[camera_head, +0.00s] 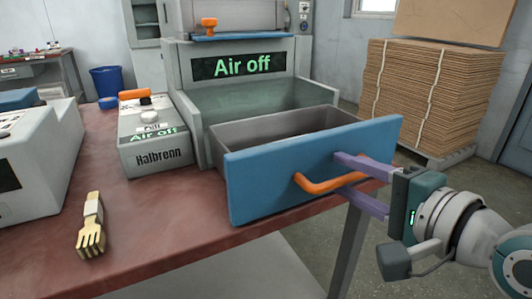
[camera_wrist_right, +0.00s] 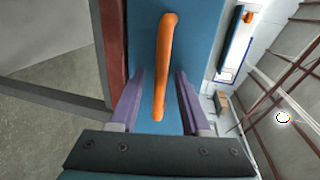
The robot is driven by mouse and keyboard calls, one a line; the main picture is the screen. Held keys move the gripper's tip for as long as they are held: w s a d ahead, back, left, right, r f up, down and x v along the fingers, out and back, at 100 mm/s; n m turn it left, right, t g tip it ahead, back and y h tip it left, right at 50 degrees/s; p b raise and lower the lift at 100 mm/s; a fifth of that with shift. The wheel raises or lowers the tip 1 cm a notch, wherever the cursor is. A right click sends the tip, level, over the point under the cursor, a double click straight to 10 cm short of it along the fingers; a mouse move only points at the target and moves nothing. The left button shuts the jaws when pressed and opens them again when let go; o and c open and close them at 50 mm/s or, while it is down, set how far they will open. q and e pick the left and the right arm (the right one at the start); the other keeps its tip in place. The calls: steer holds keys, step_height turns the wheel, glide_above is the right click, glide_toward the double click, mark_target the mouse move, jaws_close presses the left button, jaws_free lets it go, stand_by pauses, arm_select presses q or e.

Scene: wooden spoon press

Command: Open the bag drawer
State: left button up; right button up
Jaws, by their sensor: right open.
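The bag drawer (camera_head: 285,185) has a blue front and a grey inside. It stands out from the front of the grey machine (camera_head: 215,95), which shows "Air off". The drawer looks empty where I can see into it. Its orange handle (camera_head: 318,187) is on the blue front. My right gripper (camera_head: 342,175) is open at the handle's right part, one purple finger above it and one below. In the right wrist view, the handle (camera_wrist_right: 165,55) lies between the spread fingers with gaps on both sides. My left gripper is not in view.
A grey "Halbrenn" control box (camera_head: 150,150) stands left of the drawer. A white machine (camera_head: 30,165) stands at left. Stacked cardboard (camera_head: 430,95) is at the back right. Floor before the drawer is clear.

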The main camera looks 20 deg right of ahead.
steer(key=shift+s, duration=0.1)
steer(key=p+v, duration=0.1)
steer(key=v, duration=0.8)
steer(key=shift+s+p, duration=0.4)
steer(key=shift+d+r, duration=0.1)
steer(key=shift+r, duration=0.05)
